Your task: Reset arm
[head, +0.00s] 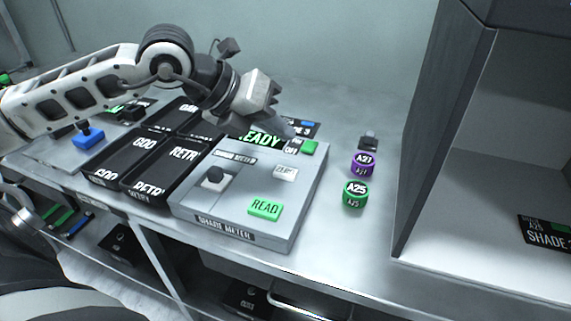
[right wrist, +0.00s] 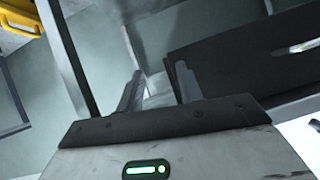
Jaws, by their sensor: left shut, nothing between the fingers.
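My left arm reaches in from the left in the head view. My left gripper (head: 283,128) is shut and empty, above the back of the shade meter (head: 238,230), close to its lit READY display (head: 262,139). I cannot tell whether it touches the meter. My right gripper (right wrist: 158,88) shows in the right wrist view with its two fingers apart and nothing between them. It is not in the head view.
Purple A27 (head: 362,164) and green A25 (head: 355,194) pucks stand right of the meter. Black trays (head: 143,184) and a blue block (head: 89,136) lie left. A tall grey cabinet (head: 440,130) bounds the right. The table's front right is clear.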

